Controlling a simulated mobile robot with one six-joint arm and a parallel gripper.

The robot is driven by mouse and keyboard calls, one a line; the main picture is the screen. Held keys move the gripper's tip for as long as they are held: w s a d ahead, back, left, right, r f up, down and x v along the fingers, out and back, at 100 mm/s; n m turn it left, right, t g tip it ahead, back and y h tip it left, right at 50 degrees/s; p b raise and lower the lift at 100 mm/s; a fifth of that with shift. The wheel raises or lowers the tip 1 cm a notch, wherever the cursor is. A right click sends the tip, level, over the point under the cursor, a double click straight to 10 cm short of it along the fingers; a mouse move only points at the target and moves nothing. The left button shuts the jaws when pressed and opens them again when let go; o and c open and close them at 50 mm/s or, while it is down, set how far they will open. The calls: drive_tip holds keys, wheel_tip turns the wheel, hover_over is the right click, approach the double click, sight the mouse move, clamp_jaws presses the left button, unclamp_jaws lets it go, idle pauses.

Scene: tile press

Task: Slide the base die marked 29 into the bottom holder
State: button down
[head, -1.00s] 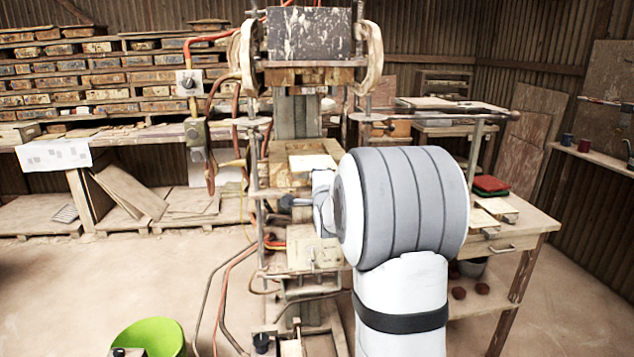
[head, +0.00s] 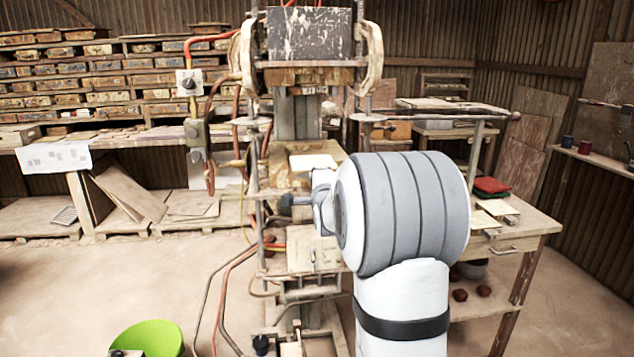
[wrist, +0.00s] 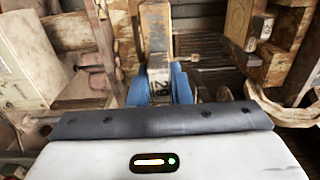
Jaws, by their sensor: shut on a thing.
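In the wrist view my gripper (wrist: 160,88) is shut on the base die (wrist: 155,32), with a blue finger on each side. In the head view my arm stands in front of the press and hides the fingers and the die. A pale flat plate (head: 312,161) shows on the press's wooden bed, just above my wrist. I cannot make out the bottom holder clearly, nor whether the die touches it.
The press's dark upper block (head: 310,35) hangs above between two posts. Cables and hoses run down its left side. A wooden side table (head: 520,226) stands at the right, and a green bowl-like seat (head: 148,338) is on the floor at the left. Shelves fill the back left.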

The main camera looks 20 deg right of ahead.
drive_tip(key=shift+w+d+r, duration=0.1)
drive_tip(key=shift+w, duration=0.3)
drive_tip(key=shift+w+d+b, duration=0.15)
drive_tip(key=shift+w+b, duration=0.2)
drive_tip(key=shift+w, duration=0.1)
drive_tip(key=shift+w, duration=0.1)
idle(0.5)
drive_tip(key=shift+x, duration=0.95)
drive_tip(key=shift+w, duration=0.1)
drive_tip(key=shift+x, duration=1.35)
drive_tip(key=shift+w, duration=0.1)
drive_tip(key=shift+p+x, duration=0.35)
drive_tip(key=shift+x, duration=1.05)
